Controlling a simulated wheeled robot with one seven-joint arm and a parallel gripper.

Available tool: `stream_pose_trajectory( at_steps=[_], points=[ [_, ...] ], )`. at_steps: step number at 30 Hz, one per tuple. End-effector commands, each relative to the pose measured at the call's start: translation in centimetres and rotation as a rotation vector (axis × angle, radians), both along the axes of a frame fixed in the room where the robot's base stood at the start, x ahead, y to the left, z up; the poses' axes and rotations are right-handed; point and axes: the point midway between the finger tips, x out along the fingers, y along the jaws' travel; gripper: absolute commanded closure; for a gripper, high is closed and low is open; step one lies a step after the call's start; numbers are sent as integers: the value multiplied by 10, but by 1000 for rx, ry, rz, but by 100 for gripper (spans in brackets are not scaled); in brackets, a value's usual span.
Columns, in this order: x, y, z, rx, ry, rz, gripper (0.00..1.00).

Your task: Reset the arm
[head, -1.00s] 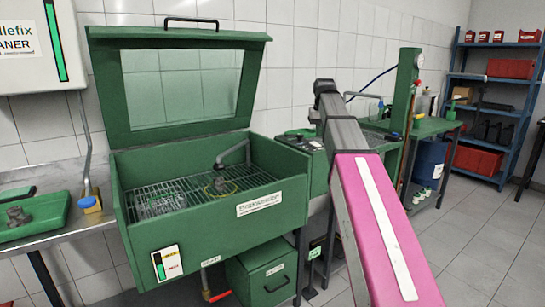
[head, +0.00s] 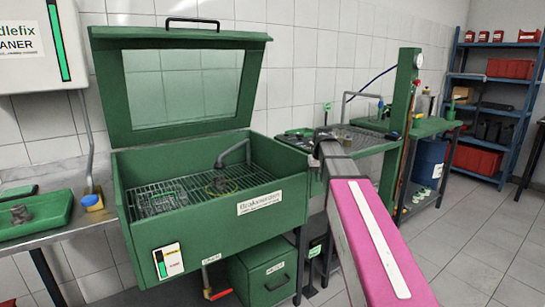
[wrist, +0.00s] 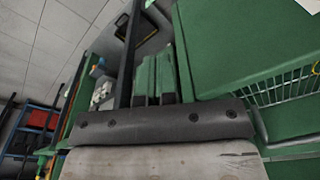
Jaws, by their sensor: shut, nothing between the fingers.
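My arm, pink with a white stripe and a dark grey end, reaches from the lower right in the head view toward the bench right of the green parts washer (head: 215,205). My gripper (wrist: 165,125) shows in the wrist view as a dark bolted bar with a worn grey plate below it. It is shut and empty. In the head view I cannot make out the gripper's fingers behind the arm's end.
The washer's lid (head: 180,85) stands open, with a wire basket (head: 160,200) inside. A green tray (head: 35,215) lies at the left. A green column (head: 405,110), a blue drum (head: 428,162) and a blue shelf (head: 500,85) stand right. Floor at the lower right is clear.

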Motion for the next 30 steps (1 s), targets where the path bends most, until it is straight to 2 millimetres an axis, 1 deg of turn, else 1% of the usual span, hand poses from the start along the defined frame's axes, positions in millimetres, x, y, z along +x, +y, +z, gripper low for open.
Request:
stream_pose_trajectory(
  at_steps=[1, 6, 11, 12, 14, 18, 21, 24, 27, 30],
  points=[
    [-14, 0, -22, 0, 10, -2, 100],
    [-43, 0, -84, -1, 28, -11, 100],
    [-75, 0, -136, -2, 44, -19, 100],
    [-84, 0, -149, -2, 49, -21, 100],
    [-97, 0, -167, -2, 55, -23, 100],
    [-131, 0, -207, -3, 70, -29, 100],
    [-155, 0, -232, -3, 79, -34, 100],
    [-177, 0, -253, -4, 88, -38, 100],
    [-194, 0, -268, -4, 93, -41, 100],
    [-204, 0, -277, -5, 98, -43, 100]
  ],
)
